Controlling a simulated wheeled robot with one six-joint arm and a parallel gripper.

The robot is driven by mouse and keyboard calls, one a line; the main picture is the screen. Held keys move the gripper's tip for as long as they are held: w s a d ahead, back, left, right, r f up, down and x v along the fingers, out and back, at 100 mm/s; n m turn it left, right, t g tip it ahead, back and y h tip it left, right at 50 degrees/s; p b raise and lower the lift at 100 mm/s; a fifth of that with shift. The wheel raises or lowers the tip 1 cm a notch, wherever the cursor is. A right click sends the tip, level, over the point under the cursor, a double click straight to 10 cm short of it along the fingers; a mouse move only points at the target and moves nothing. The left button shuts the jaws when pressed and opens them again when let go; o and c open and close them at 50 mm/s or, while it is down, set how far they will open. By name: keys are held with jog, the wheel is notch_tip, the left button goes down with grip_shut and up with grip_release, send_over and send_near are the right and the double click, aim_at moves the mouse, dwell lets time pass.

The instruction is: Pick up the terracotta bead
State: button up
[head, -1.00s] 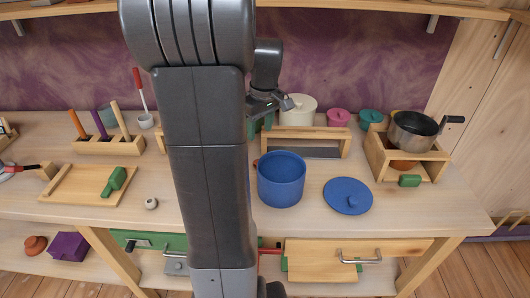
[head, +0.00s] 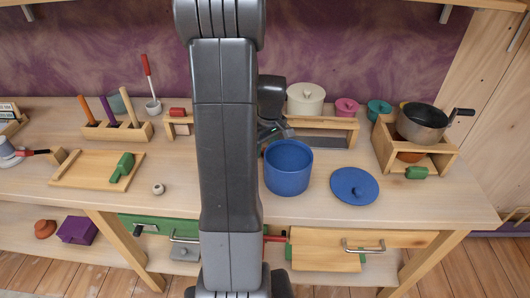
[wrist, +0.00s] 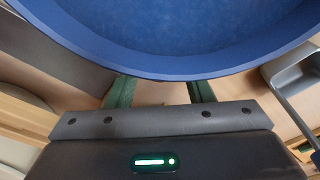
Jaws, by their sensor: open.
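I cannot make out the terracotta bead in either view now; my arm covers the strip of table left of the blue pot (head: 288,169) in the head view. My gripper (wrist: 161,92) is open, with its two green-padded fingers apart and nothing seen between them. In the wrist view the blue pot (wrist: 195,50) fills the top, and its rim hides the fingertips' surroundings. In the head view my wrist is just behind and left of the pot. A pale bead with a dark hole (head: 158,189) lies on the table at left.
A blue lid (head: 354,186) lies right of the pot. A wooden stand (head: 384,150) holds a metal pan (head: 423,121). A wooden tray (head: 75,174) and a peg rack (head: 117,133) stand at left. The table front between pale bead and arm is clear.

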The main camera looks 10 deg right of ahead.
jog(key=shift+f, duration=0.3)
grip_shut()
notch_tip(320, 180, up, 10)
dwell(0.5)
jog(key=shift+r, duration=0.1)
